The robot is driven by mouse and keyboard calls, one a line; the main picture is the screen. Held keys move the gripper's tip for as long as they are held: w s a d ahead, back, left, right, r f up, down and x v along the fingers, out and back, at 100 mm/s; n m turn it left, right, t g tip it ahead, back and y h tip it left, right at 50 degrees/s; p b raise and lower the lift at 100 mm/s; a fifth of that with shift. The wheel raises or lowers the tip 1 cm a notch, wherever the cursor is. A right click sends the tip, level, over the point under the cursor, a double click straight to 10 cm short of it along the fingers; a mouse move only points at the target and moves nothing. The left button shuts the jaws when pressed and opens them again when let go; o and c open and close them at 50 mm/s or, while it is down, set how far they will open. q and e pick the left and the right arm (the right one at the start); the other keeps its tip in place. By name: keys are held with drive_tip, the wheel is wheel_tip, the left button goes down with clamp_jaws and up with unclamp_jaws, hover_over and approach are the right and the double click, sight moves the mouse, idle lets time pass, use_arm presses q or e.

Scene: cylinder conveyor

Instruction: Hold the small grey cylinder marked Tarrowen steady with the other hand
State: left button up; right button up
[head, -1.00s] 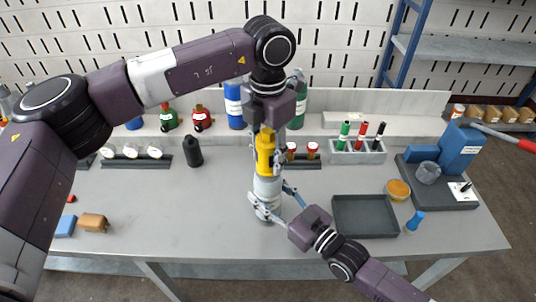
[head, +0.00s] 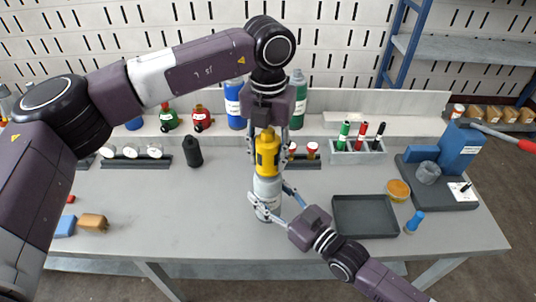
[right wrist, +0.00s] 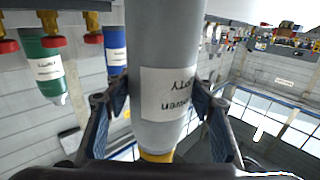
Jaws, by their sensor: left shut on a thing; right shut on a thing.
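The small grey cylinder (head: 267,187) stands upright on the table near its middle, with a yellow cap (head: 267,155) on top. My left gripper (head: 268,160) comes down from above and is shut on the yellow cap. My right gripper (head: 269,196) reaches in from the lower right and is shut around the cylinder's body. In the right wrist view the cylinder (right wrist: 165,35) appears upside down between the fingers. Its white label (right wrist: 168,95) is partly legible, with a name ending in "wen". A bit of yellow shows below it.
Red, green and blue cylinders line the back. The front left-middle table is clear.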

sight(268, 130)
use_arm(q)
clamp_jaws()
drive_tip(key=shift+r, duration=0.15)
drive_tip(key=shift+r, duration=1.55)
drive_tip(key=shift+r, duration=0.1)
drive_tip(key=shift+r, duration=1.6)
drive_tip(key=shift+r, duration=1.65)
drive_tip(key=shift+r, duration=0.1)
